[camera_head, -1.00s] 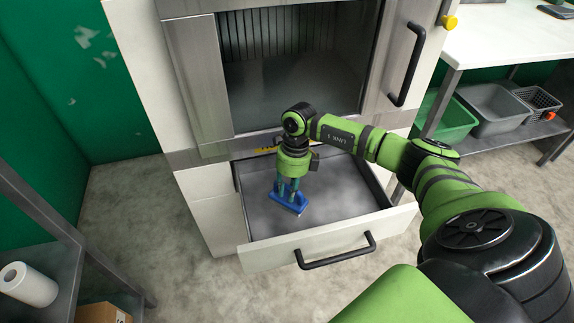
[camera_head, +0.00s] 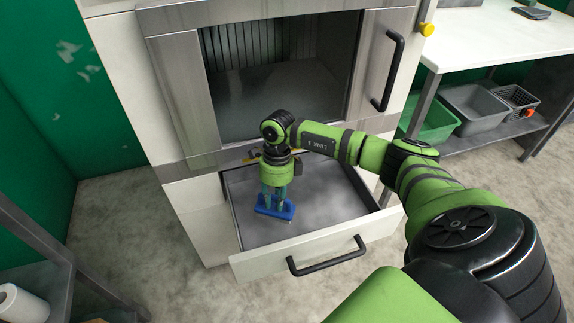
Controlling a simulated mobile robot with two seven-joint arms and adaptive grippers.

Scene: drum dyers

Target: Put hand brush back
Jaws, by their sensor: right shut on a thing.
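The blue hand brush (camera_head: 276,209) is at the left part of the open drawer (camera_head: 318,247), in the lower part of the machine. My right gripper (camera_head: 273,197) points down and is shut on the hand brush from above. The brush is inside or just above the drawer; I cannot tell whether it touches the drawer floor. The gripper hides part of the brush's top. My left gripper is not in view.
The machine's dark open chamber (camera_head: 282,90) is above the drawer. The drawer floor to the right of the brush is bare. A white table (camera_head: 490,42) with green and grey bins (camera_head: 475,108) below stands at the right. A shelf with a paper roll (camera_head: 20,303) is at the lower left.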

